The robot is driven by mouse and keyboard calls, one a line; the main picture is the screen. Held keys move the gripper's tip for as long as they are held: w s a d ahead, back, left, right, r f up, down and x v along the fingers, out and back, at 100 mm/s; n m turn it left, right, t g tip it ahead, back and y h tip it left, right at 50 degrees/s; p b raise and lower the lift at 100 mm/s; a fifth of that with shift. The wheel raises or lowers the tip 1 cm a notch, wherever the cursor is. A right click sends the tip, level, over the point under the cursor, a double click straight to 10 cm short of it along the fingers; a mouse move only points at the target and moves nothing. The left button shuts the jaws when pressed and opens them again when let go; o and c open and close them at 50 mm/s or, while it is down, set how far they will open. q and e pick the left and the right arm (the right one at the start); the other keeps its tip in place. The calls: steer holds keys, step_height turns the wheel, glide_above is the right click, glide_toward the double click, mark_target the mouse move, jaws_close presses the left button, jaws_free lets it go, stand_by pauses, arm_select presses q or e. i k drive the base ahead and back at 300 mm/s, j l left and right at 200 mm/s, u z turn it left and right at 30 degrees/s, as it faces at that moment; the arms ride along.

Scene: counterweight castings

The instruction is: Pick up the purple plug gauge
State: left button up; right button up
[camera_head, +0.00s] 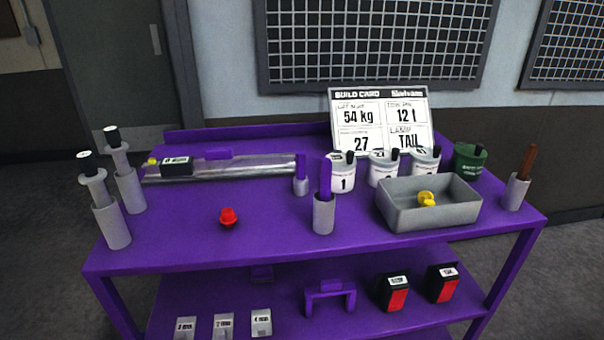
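A purple upright bar (326,179) stands in a grey cylindrical holder (323,218) near the front middle of the purple bench; it looks like a plug gauge. A smaller purple piece (301,167) stands in a short grey holder just behind and to its left. I cannot tell for sure which of these is the purple plug gauge. Neither of my grippers is in view.
The bench (180,241) holds a red knob (228,218), a grey tray (428,217) with a yellow part (427,199), several white cups, a green cup (469,161) and tall grey posts (111,220) at left. A build card (380,119) stands behind. The front-left top is mostly clear.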

mark_target(301, 176)
steer(key=i+l, duration=0.15)
steer(key=l, duration=0.2)
steer(key=i+l+z, duration=0.1)
steer(key=l, duration=0.2)
steer(key=i+l, duration=0.15)
steer(key=l, duration=0.15)
steer(key=i+l+z, duration=0.1)
steer(key=l, duration=0.25)
